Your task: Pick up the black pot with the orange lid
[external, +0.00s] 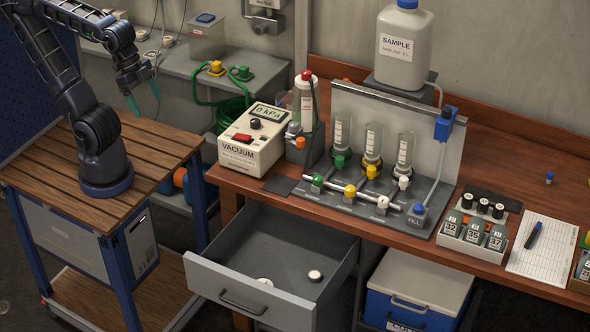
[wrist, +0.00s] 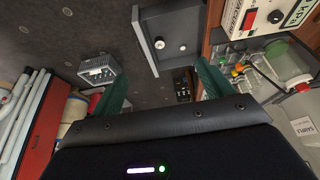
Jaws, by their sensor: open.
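I cannot make out a black pot with an orange lid in either view. The open grey drawer (external: 222,262) holds a small white-topped pot (external: 315,275) and a pale round item (external: 265,282), partly hidden by the drawer front. Both are small in the wrist view, inside the drawer (wrist: 146,42). My gripper (external: 145,101) is at the upper left, high above the wooden cart and well away from the drawer. Its green fingers are apart and empty, and they also show in the wrist view (wrist: 162,84).
A vacuum unit (external: 250,140), a vial manifold (external: 345,210) and a rack of jars (external: 470,245) crowd the wooden bench. A yellow-capped pot (external: 549,177) and a blue-capped one (external: 577,180) stand further right. A blue cooler (external: 415,290) sits below.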

